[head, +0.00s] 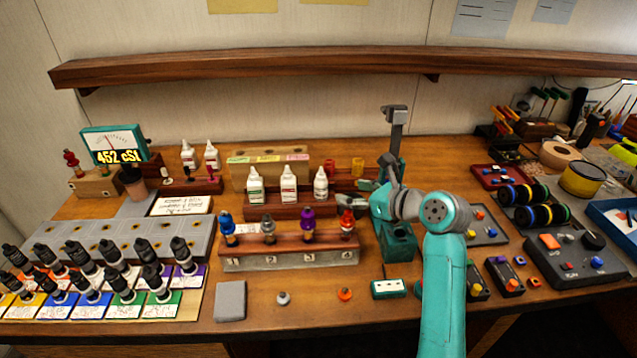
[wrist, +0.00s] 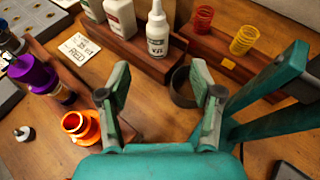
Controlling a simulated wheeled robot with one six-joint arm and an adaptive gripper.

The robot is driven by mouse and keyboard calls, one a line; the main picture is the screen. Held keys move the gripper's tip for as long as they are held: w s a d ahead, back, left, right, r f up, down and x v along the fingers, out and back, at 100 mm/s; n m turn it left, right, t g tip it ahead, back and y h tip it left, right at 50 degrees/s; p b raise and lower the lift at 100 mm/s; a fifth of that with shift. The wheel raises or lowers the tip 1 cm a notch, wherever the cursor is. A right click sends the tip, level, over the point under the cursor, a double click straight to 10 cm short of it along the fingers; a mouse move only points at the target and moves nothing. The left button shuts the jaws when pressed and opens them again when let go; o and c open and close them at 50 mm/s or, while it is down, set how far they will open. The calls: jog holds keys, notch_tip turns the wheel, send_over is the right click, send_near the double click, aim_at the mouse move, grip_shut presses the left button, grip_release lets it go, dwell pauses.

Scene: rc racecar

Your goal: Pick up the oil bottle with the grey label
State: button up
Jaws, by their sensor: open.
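Three white oil bottles stand upright in a wooden rack behind the numbered block. The rightmost bottle (head: 321,183) appears to have the grey label, and it also shows in the wrist view (wrist: 157,34). The middle bottle (head: 289,184) and left bottle (head: 255,185) have labels too small to read. My gripper (wrist: 160,95) is open and empty. In the wrist view its fingers point toward the rightmost bottle, which stands beyond the fingertips, between their lines and apart from them. In the head view my gripper (head: 366,192) is right of that bottle.
Red (wrist: 204,18) and yellow (wrist: 244,40) springs stand right of the bottles.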

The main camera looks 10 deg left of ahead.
aim_at(326, 187)
jog(key=x, duration=1.1)
jog(key=shift+a, duration=0.15)
jog(key=shift+s, duration=0.1)
grip_shut()
